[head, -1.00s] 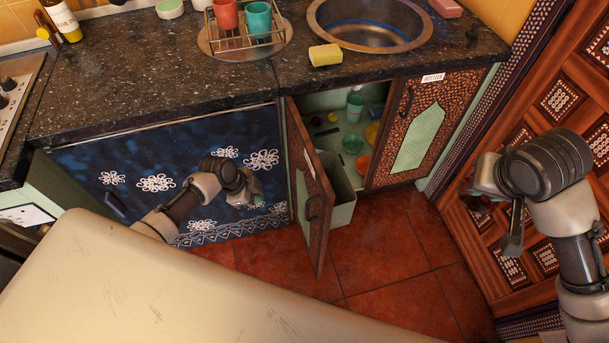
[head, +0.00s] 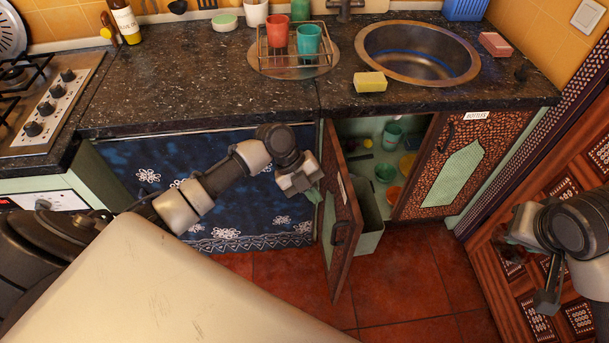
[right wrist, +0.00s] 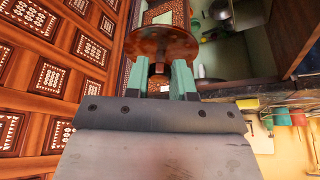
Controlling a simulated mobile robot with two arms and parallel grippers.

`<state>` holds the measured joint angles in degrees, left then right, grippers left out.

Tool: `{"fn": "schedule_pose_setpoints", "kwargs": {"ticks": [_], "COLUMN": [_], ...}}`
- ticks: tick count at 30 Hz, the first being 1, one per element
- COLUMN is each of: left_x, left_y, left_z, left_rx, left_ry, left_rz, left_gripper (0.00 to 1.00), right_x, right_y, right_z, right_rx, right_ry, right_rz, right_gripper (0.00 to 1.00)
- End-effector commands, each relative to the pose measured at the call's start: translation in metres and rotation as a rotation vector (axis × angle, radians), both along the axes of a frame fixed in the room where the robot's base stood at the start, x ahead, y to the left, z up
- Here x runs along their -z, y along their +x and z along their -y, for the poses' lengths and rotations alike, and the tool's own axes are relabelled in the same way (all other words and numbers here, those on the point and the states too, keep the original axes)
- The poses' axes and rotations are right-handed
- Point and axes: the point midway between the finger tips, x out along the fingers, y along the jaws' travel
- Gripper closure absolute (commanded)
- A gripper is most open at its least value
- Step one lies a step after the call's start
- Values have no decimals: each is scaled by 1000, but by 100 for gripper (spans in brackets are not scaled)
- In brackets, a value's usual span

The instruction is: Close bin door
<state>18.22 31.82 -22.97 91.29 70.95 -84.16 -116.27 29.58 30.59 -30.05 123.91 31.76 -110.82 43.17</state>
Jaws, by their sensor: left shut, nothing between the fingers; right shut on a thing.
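The bin door (head: 345,245), a brown cabinet door with a dark handle, stands open beneath the counter. A pale green bin (head: 370,225) is behind it, partly hidden by the door. My right gripper (right wrist: 160,82) is shut on the small knob of a round brown wooden thing (right wrist: 163,42) in the right wrist view. In the head view my right gripper is at the right edge, its fingertips mostly hidden.
Cups and bowls (head: 385,173) sit inside the open cabinet. A closed patterned door labelled bottles (head: 460,165) is to its right. A blue floral curtain (head: 190,170) hangs left. The carved wooden door (head: 595,250) is close to my right arm. Red floor tiles (head: 415,285) are clear.

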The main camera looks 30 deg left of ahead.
Motion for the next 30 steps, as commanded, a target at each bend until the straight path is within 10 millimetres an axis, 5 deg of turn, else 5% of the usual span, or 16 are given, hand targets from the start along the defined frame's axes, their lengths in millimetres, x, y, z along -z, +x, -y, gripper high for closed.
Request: {"fn": "schedule_pose_setpoints", "kwargs": {"ticks": [3, 10, 30], "left_x": [19, 17, 19], "left_y": [-1, 20, 25], "left_z": [16, 40, 48], "left_rx": [-1, -3, -22], "left_ry": [-2, -2, 0], "left_rz": [-4, 0, 1], "left_gripper": [100, 100, 100], "right_x": [-5, -14, -15], "right_y": [0, 0, 0], "right_z": [0, 0, 0], "right_rx": [0, 0, 0], "right_ry": [0, 0, 0], "right_rz": [0, 0, 0], "right_gripper": [99, 99, 99]}}
